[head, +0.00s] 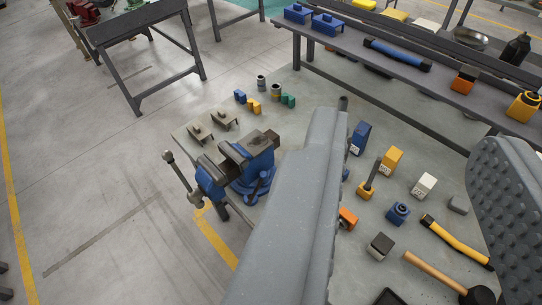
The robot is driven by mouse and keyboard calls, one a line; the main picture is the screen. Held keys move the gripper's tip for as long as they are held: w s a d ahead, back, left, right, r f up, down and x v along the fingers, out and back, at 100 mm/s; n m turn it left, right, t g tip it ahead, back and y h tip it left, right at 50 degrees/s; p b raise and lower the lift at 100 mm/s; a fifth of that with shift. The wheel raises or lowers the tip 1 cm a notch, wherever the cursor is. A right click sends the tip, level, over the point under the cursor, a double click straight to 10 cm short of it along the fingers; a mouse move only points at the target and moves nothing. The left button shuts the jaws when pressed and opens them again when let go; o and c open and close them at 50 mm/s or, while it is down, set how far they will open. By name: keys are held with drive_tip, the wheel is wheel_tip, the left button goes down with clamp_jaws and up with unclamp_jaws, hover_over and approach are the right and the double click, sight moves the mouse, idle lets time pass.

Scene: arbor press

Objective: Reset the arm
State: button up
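My gripper (412,135) is open. One smooth grey finger reaches up through the middle of the head view, and one finger with a studded inner face stands at the right edge. Nothing is held between them; the workbench (400,215) shows through the gap. The fingers hide parts of the bench. I cannot make out an arbor press in this view. A blue bench vise (250,170) with dark jaws is mounted at the bench's left corner, left of the smooth finger. Its handle bar (180,178) sticks out to the left.
On the bench stand small blue, yellow and white blocks, a yellow-handled tool (455,241) and a wooden-handled hammer (435,272). A raised dark shelf (400,80) with tools runs along the back. A dark table (135,25) stands at upper left. The floor at left is clear.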

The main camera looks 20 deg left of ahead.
wheel_tip(320, 180, down, 11)
drive_tip(key=b, duration=1.1)
drive_tip(key=shift+f, duration=0.15)
